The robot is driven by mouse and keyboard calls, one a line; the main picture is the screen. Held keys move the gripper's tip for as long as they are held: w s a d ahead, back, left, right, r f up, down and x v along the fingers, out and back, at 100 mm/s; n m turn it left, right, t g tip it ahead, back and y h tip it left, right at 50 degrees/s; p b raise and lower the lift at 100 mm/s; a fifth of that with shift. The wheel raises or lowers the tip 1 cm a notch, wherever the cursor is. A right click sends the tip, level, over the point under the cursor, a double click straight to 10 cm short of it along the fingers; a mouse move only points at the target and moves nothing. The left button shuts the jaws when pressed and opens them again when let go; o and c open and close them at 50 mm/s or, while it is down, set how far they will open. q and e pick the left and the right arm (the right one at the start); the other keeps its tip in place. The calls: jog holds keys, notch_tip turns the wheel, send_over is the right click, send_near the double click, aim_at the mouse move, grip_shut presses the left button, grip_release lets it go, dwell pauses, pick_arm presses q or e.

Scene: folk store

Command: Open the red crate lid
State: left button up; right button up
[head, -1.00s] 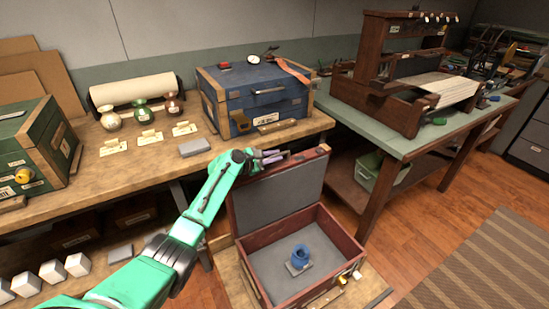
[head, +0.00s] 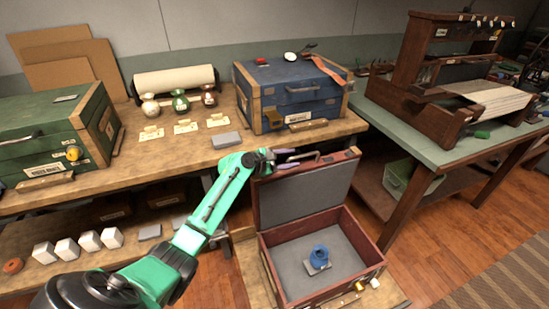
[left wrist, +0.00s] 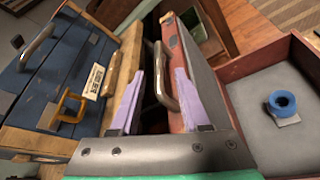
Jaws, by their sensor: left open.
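The red crate (head: 325,290) stands low in front of the workbench with its lid (head: 305,190) raised roughly upright at the back edge. The crate's grey-lined inside shows, with a blue vase (head: 319,257) in it. My left gripper (head: 287,162) is at the top edge of the lid, by its metal handle. In the left wrist view, the two purple fingers are open, one on each side of the handle (left wrist: 167,88); I cannot tell whether they touch it. The lid (left wrist: 196,85) and the blue vase (left wrist: 282,103) show there too. My right gripper is out of view.
A blue chest (head: 290,95) sits on the bench (head: 190,155) just behind the lid, close to my left gripper. A green chest (head: 50,135) is at left. A green-topped table (head: 420,140) with a loom stands at right, with open floor beside the crate.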

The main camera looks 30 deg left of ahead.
pick_arm(q)
jog(key=v, duration=0.7)
jog(key=shift+s, duration=0.35)
jog(key=shift+a+r, duration=0.15)
